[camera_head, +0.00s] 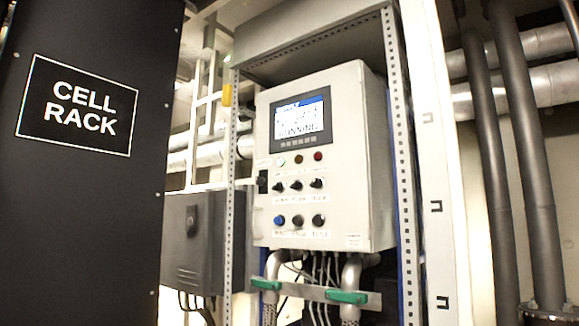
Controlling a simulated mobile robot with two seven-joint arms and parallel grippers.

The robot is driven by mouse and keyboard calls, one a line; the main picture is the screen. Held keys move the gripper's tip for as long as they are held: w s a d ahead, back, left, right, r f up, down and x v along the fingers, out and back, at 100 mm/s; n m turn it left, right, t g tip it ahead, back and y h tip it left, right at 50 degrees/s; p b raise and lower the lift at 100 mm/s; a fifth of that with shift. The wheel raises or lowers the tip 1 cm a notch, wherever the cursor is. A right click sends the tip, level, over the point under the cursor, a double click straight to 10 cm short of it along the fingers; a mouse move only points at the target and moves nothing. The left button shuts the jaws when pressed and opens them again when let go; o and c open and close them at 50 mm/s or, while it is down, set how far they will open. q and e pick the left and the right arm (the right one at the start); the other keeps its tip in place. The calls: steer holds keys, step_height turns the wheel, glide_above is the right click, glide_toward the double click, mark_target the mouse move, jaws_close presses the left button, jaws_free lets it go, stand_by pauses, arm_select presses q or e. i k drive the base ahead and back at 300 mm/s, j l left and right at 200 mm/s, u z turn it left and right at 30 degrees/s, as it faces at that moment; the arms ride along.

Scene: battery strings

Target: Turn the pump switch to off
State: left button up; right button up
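A light grey control cabinet (350,130) hangs in the rack frame at the centre. Its screen (300,117) is lit and shows the word RUNNING. Below the screen, a middle row holds three black rotary knobs: left (279,187), middle (296,185) and right (316,184). A lower row has a blue knob (279,220) and two black knobs (298,220). A black switch (263,182) sits at the panel's left edge. The labels are too small to read, so I cannot tell which is the pump switch or its setting. Neither of my grippers shows.
A black cell rack panel (90,200) fills the left side. A dark grey box (195,245) is beside the cabinet. Pipes with green handles (347,297) run below it. A perforated post (400,150) and dark vertical pipes (525,150) stand to the right.

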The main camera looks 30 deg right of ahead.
mark_target(297, 185)
steer(key=i+j+z, duration=0.1)
steer(key=i, duration=0.3)
steer(key=i+j+z, duration=0.15)
steer(key=i, duration=0.2)
steer(key=i+j+z, duration=0.1)
steer(key=i, duration=0.3)
steer(key=j, duration=0.1)
